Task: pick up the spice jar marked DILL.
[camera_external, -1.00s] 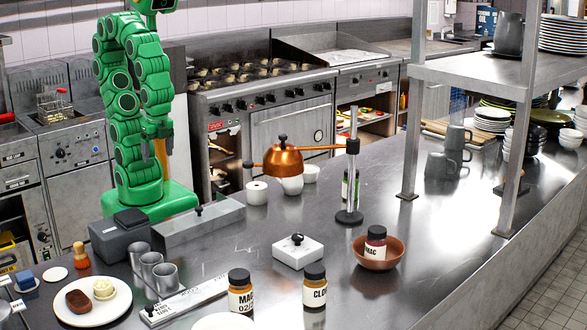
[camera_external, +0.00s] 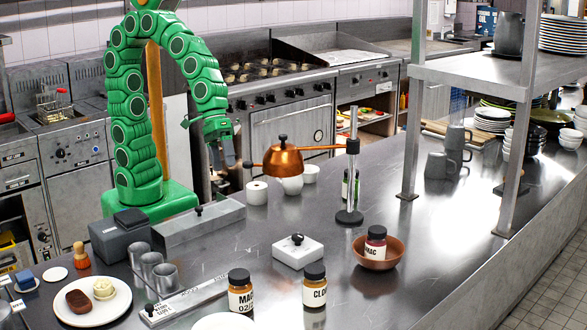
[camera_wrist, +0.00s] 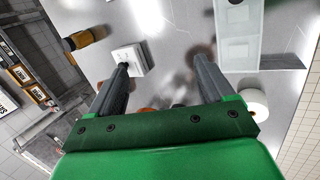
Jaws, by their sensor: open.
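My gripper (camera_external: 222,156) hangs open and empty above the far left part of the steel counter, left of the copper dome. In the wrist view its two fingers (camera_wrist: 160,78) are spread apart with nothing between them. No label reading DILL is legible. A dark-capped jar (camera_external: 345,186) stands behind the metal stand, partly hidden, and its label cannot be read. Two jars stand at the front, one labelled MAC (camera_external: 241,291) and one labelled CLO (camera_external: 314,286). Another jar ending in MAC (camera_external: 375,243) sits in a brown bowl (camera_external: 375,264).
The copper dome (camera_external: 283,162) hangs on an arm from the upright stand (camera_external: 349,216). A white block (camera_external: 298,252), a long grey box (camera_external: 199,224) and metal cups (camera_external: 165,279) stand on the counter. Shelf posts (camera_external: 411,150) rise at right. The counter's right front is clear.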

